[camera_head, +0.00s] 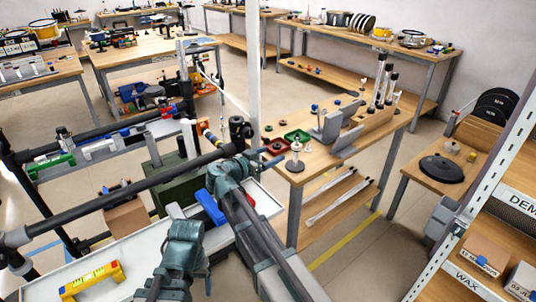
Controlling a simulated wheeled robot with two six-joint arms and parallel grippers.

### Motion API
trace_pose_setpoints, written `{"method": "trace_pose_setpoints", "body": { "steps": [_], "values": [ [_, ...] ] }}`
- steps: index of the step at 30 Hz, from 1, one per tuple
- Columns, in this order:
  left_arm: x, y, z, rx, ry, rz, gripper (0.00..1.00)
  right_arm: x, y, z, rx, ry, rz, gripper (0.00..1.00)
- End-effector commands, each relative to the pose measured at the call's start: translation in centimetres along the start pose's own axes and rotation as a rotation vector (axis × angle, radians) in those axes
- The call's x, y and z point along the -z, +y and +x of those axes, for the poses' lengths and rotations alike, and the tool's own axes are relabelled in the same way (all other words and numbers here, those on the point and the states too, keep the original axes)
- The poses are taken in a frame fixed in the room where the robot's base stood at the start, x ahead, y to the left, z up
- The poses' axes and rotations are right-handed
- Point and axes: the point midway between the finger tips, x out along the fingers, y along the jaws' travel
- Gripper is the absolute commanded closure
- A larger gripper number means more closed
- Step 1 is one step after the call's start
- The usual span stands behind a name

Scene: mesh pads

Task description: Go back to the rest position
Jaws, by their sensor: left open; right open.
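My two dark teal arms reach forward from the bottom middle of the head view. My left gripper (184,214) is open at the end of the shorter-looking arm, over the white tray top (135,258). My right gripper (247,160) is open, further forward and to the right, near the end of a black rail (120,192). I see nothing held in either one. The fingertips are small and partly hidden by the wrists.
A blue object (211,207) lies close to both arms. A yellow level (91,281) lies on the white top. A wooden workbench (345,150) with red and green trays stands ahead right. Shelving with boxes (482,254) is at right. Floor between is clear.

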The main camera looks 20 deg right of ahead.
Motion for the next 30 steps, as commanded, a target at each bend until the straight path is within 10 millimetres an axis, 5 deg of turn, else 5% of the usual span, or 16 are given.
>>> {"method": "trace_pose_setpoints", "body": {
  "steps": [7, 13, 18, 21, 30],
  "values": [
    [0.0, 0.0, 0.0, 0.0, 0.0, 0.0, 0.21, -0.9, 1.1, 0.1, -0.013, -0.045, -0.033, 0.16],
    [0.0, 0.0, 0.0, 0.0, 0.0, 0.0, 0.21, -7.9, 7.5, -0.4, -0.028, -0.389, -0.278, 0.16],
    [0.0, 0.0, 0.0, 0.0, 0.0, 0.0, 0.21, -14.4, 12.0, -3.8, 0.117, -0.747, -0.522, 0.16],
    [0.0, 0.0, 0.0, 0.0, 0.0, 0.0, 0.21, -16.7, 13.3, -6.0, 0.229, -0.885, -0.615, 0.16],
    [0.0, 0.0, 0.0, 0.0, 0.0, 0.0, 0.21, -20.1, 15.4, -11.9, 0.566, -1.123, -0.773, 0.16]
  ]
}}
